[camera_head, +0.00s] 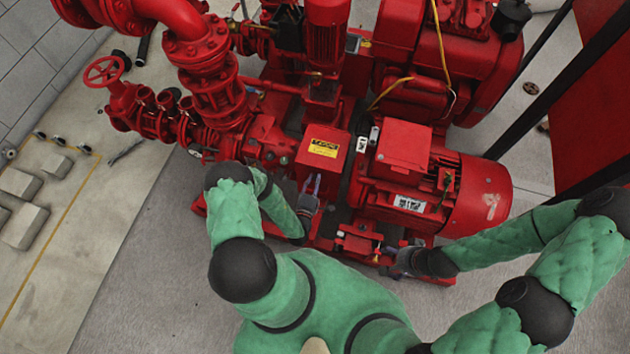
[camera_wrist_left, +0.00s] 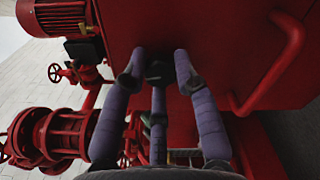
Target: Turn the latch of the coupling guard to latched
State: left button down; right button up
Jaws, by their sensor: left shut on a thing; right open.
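The coupling guard (camera_head: 322,155) is a red box with a yellow warning label on top, between the pump and the red motor. Its red face fills much of the left wrist view (camera_wrist_left: 205,35). My left gripper (camera_head: 312,184) is at the guard's near face. In the left wrist view, its purple-grey fingers (camera_wrist_left: 159,75) are shut on a small dark latch (camera_wrist_left: 159,70) on that face. The fingers partly hide the latch, so its exact angle cannot be told. My right gripper (camera_head: 388,256) is open, low in front of the motor, apart from the guard.
The red motor (camera_head: 480,195) stands right of the guard. Red pump piping (camera_head: 215,85) and a handwheel (camera_head: 103,71) are at the left. A red bent bar (camera_wrist_left: 285,65) shows at the right in the left wrist view.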

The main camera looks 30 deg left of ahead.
pick_arm(q)
jog(key=shift+s+d, duration=0.1)
jog(key=shift+d, duration=0.45)
jog(key=c, duration=1)
grip_release()
jog(key=shift+o, duration=0.2)
jog(key=shift+a, duration=0.25)
jog(key=shift+s, duration=0.2)
jog(key=v, duration=1.1)
jog(key=shift+s, duration=0.2)
jog(key=shift+d, duration=0.1)
